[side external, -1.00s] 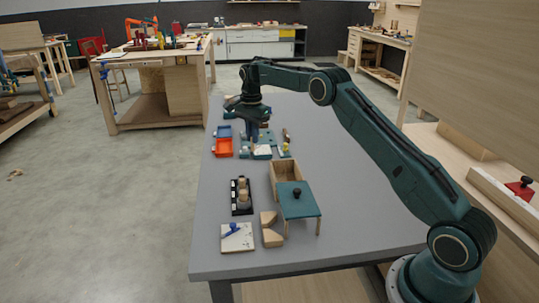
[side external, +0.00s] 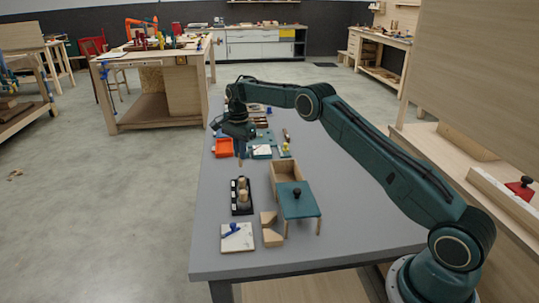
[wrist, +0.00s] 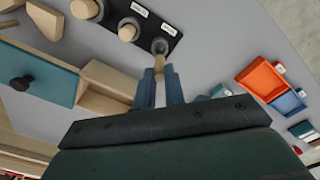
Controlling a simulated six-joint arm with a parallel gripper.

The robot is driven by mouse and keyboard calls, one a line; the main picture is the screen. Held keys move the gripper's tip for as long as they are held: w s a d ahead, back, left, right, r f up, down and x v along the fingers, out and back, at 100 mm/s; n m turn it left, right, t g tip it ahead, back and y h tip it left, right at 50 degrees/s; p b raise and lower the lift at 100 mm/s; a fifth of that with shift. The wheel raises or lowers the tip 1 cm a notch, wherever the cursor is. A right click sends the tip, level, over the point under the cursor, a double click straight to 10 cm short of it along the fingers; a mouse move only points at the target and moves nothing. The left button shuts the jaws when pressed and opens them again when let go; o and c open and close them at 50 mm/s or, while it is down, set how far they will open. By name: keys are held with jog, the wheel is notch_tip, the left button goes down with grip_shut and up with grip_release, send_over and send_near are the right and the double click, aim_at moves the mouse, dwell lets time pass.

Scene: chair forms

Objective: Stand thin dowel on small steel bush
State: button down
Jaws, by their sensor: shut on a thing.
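My gripper (side external: 241,150) is shut on the thin dowel (wrist: 157,70), a pale wooden rod between the two blue fingers in the wrist view. The dowel's lower end also shows below the fingers in the side view (side external: 241,162). The small steel bush (wrist: 159,46) is a grey ring at the end of the black board (wrist: 175,18). In the wrist view the dowel's end appears just below the bush, and the height gap cannot be told. In the side view the gripper is beyond the board's far end, apart from it.
Two thicker wooden dowels stand on the board, a medium one (wrist: 128,31) and a thick one (wrist: 84,8). A wooden box (side external: 286,172) and a teal-topped stand with a black knob (side external: 299,203) are to the right. Orange (side external: 223,147) and blue trays lie near the gripper.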

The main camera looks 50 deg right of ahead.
aim_at(241, 166)
jog(key=shift+f, duration=1.65)
jog(key=shift+f, duration=1.5)
dwell(1.3)
jog(key=c, duration=0.8)
grip_release()
jog(key=shift+c, duration=0.2)
jog(key=shift+r, duration=0.15)
jog(key=shift+r, duration=3.35)
jog(key=shift+r, duration=0.1)
